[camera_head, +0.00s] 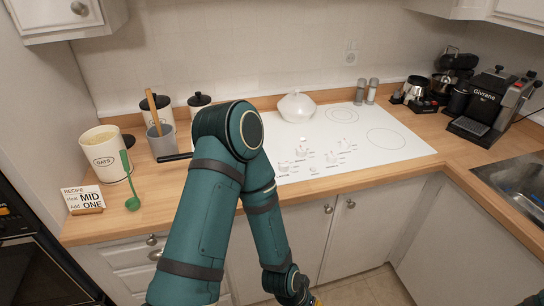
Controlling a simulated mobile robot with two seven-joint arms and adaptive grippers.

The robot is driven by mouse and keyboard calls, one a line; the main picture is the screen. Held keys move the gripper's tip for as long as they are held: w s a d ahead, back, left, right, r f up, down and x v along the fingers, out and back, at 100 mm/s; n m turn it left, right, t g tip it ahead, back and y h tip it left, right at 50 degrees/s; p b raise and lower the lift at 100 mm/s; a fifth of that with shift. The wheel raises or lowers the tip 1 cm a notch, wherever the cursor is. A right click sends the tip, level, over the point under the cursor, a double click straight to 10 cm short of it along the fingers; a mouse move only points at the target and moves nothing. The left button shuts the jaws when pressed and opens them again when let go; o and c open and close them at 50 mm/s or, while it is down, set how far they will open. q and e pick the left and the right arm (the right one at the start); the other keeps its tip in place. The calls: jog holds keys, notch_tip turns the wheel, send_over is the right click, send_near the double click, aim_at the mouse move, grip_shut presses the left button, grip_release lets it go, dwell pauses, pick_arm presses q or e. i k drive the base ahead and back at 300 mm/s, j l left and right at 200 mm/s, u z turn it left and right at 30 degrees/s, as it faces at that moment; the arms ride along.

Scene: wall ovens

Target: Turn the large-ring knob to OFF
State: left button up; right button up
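Several small white knobs (331,157) stand on the front of the white cooktop (400,149), with printed labels too small to read. I cannot tell which knob has the large ring or how any is turned. An arm of mine, apparently the left, rises from the bottom left of centre, bends over the cooktop's left edge and hangs down before the cabinets. Its dark end (300,293) is at the bottom edge, well below the knobs and apart from them; the fingers cannot be made out. My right gripper is out of view.
A white lidded pot (297,107) and two shakers (366,92) stand at the cooktop's back. An oats canister (107,153), green ladle (129,182), utensil crock (161,141) and recipe card (84,199) are left. A coffee machine (490,105) and sink (518,180) are right.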

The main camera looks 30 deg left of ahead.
aim_at(284, 165)
jog(key=u, duration=0.9)
jog(key=j+z, duration=0.1)
jog(key=z, duration=0.2)
jog(key=i, duration=0.05)
